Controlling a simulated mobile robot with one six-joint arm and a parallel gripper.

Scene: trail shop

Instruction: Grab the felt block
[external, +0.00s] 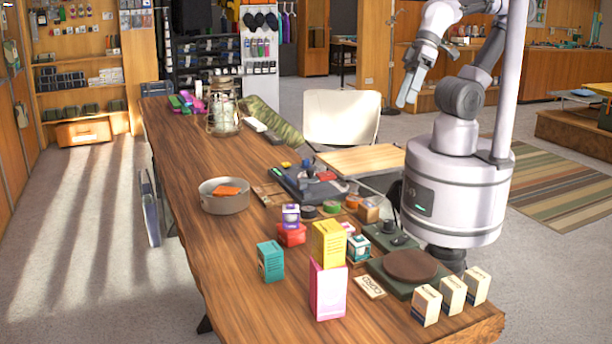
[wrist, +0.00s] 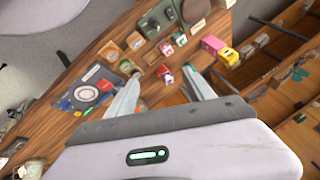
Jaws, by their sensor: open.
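No thing in view is plainly a felt block. Candidates are an orange flat piece (external: 229,190) in the round grey pan (external: 224,203) and a small tan block (external: 368,212) near the table's middle; their material is too small to tell. My gripper (external: 408,94) is raised high beside the table's right side, apart from everything on it. In the wrist view my gripper (wrist: 161,92) has its two fingers spread wide with nothing held between them. A small purple-topped red box (wrist: 166,75) shows beyond the fingertips, on the table.
Coloured cartons, including a yellow box (external: 328,242) and a pink box (external: 327,289), crowd the near table. A green base with a brown disc (external: 411,264) and several cream boxes (external: 452,294) stand at right. A lantern (external: 224,114) stands far back. The left tabletop is mostly clear.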

